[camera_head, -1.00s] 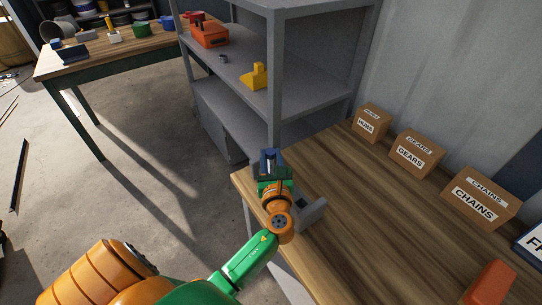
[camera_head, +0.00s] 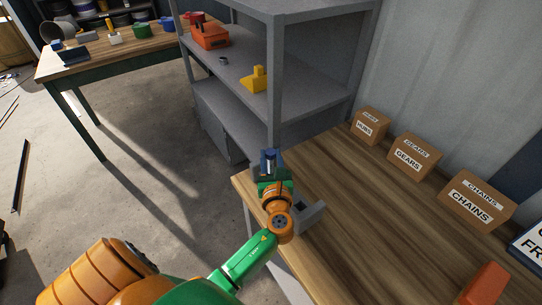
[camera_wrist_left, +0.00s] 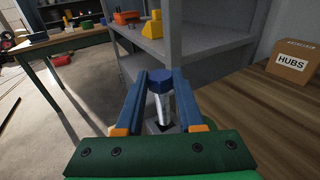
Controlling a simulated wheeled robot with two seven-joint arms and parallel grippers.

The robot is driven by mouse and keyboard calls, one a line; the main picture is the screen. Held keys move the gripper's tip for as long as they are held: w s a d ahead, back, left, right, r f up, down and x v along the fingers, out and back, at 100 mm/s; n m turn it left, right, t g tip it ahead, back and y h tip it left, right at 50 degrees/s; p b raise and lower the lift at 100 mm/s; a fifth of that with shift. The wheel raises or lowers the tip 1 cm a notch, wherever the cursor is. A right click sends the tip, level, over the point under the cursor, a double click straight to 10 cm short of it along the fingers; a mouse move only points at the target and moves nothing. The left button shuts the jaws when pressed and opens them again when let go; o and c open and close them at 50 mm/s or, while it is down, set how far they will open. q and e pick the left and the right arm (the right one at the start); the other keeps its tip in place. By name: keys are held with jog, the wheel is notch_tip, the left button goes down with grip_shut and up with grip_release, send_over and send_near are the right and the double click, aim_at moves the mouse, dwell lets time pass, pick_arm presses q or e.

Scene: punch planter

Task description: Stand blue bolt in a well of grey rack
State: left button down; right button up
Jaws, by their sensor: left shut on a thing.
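The blue bolt (camera_wrist_left: 160,84) has a blue head and a silver shaft. It is upright between the fingers of my left gripper (camera_head: 269,160), which is shut on it, as the left wrist view also shows. The grey rack (camera_head: 312,214) stands at the near left edge of the wooden table, partly hidden under my gripper and wrist. In the left wrist view, a bit of grey with a dark opening shows below the shaft. I cannot tell whether the bolt's lower end is in a well or above it. My right gripper is not in view.
A grey shelf unit (camera_head: 277,85) stands just beyond the gripper, with a yellow block (camera_head: 256,80) on it. Boxes labelled HUBS (camera_head: 370,126), GEARS (camera_head: 413,154) and CHAINS (camera_head: 476,201) line the wall. The middle of the wooden table (camera_head: 365,215) is clear.

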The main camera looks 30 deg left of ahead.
pick_arm(q)
jog(key=shift+r+p, duration=0.1)
jog(key=shift+p, duration=0.2)
dwell(0.7)
jog(key=shift+f+b, duration=0.65)
jog(key=shift+f, duration=0.1)
jog(key=shift+c, duration=2.2)
grip_release()
jog(key=shift+s, duration=0.1)
jog(key=v, duration=0.7)
jog(key=shift+d, duration=0.1)
